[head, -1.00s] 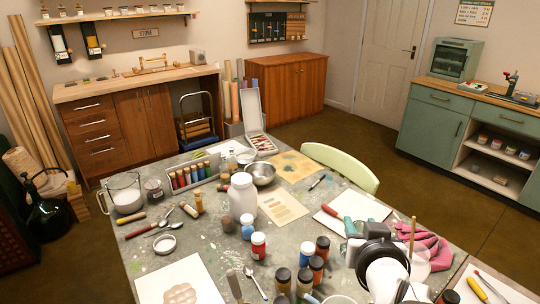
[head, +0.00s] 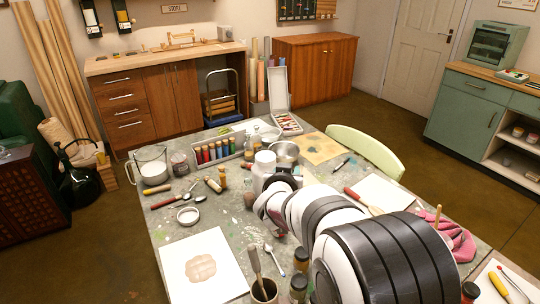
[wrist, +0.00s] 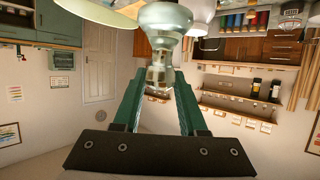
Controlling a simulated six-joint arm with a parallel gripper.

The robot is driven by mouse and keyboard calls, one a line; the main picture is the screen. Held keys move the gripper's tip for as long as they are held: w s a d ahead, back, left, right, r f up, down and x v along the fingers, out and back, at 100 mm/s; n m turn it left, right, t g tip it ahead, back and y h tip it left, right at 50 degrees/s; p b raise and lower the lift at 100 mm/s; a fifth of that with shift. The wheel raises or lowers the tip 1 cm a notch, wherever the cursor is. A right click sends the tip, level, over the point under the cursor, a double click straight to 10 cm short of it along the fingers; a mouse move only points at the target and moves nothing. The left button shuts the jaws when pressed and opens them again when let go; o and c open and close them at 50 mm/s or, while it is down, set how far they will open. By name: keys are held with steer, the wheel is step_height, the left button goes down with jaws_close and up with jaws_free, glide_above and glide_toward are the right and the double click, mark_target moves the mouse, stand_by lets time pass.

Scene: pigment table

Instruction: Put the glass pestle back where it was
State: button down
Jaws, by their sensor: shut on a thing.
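The glass pestle (wrist: 166,20) is a clear, grey-green piece with a wide rounded end and a narrower stem. In the wrist view its stem sits between the green fingers of my gripper (wrist: 159,76), which is shut on it. That view is upside down, so the wide end points down towards the table.
Several pigment jars (head: 299,286) and a pot with a wooden tool (head: 264,291) stand near the front. A pink glove (head: 461,243) lies at the right.

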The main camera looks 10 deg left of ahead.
steer(key=s+a+f, duration=0.1)
steer(key=a+f, duration=0.5)
steer(key=a, duration=0.2)
steer(key=s+a+f, duration=0.1)
steer(key=a+f, duration=0.6)
steer(key=s+a+f, duration=0.1)
steer(key=a+f, duration=0.6)
steer(key=a, duration=0.1)
steer(key=shift+a, duration=0.3)
steer(key=shift+f, duration=0.25)
steer(key=shift+f, duration=0.2)
steer(key=shift+c, duration=2.3)
jaws_free()
